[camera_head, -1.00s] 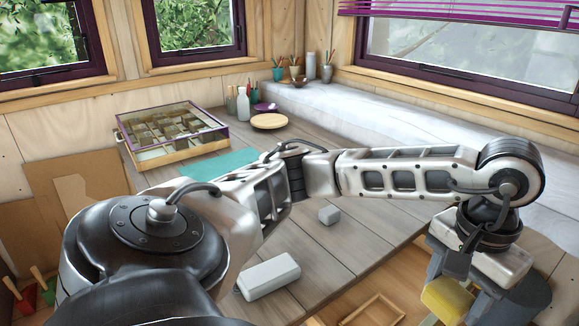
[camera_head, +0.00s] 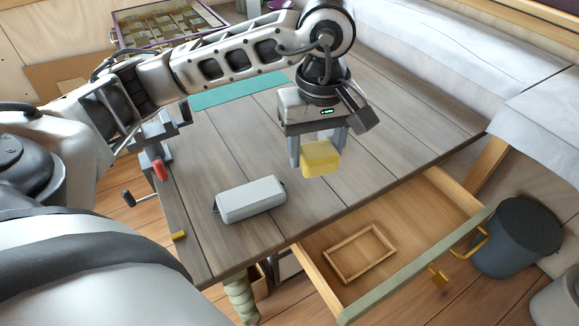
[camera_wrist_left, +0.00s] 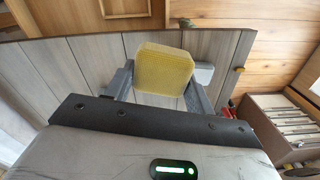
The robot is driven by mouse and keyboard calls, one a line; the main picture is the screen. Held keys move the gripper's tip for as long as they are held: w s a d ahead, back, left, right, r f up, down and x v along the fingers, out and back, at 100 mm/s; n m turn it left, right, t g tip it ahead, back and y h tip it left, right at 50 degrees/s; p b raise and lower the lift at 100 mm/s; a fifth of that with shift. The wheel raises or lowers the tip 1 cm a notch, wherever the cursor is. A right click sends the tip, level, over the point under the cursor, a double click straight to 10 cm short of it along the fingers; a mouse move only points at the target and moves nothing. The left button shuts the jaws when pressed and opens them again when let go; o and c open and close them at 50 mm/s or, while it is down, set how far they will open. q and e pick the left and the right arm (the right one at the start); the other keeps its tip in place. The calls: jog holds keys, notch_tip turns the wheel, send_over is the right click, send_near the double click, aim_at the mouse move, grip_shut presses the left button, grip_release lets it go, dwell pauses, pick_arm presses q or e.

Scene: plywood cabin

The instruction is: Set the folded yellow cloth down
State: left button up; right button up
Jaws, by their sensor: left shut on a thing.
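The folded yellow cloth (camera_head: 320,158) is a small, thick, rounded block. My left gripper (camera_head: 318,150) is shut on it, with a finger on each side, over the wooden tabletop (camera_head: 400,120) towards its drawer side. In the left wrist view the cloth (camera_wrist_left: 164,70) sits between the fingers, with the tabletop behind it. I cannot tell exactly how far the cloth is above the table. My right gripper does not show.
A grey-white box (camera_head: 250,199) lies on the table left of the cloth. An open drawer (camera_head: 440,205) holding a small wooden frame (camera_head: 360,254) juts out below the table edge. A teal mat (camera_head: 238,90) and a glass-topped case (camera_head: 165,22) lie farther back. A dark bin (camera_head: 518,238) stands right.

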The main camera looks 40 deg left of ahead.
pick_arm(q)
jog(key=s+a+f+n+b, duration=0.2)
jog(key=a+f+n, duration=0.2)
jog(key=n, duration=1.2)
jog(key=n+b, duration=0.1)
jog(key=n, duration=2.2)
send_over(296, 176)
jog(key=s, duration=0.1)
notch_tip(296, 176, down, 12)
jog(key=shift+r, duration=0.25)
jog(key=shift+w+f, duration=0.35)
jog(key=shift+f, duration=0.2)
notch_tip(296, 176, down, 3)
jog(key=shift+w, duration=0.15)
jog(key=shift+f, duration=0.4)
jog(key=o, duration=0.6)
jog(key=shift+r, duration=0.1)
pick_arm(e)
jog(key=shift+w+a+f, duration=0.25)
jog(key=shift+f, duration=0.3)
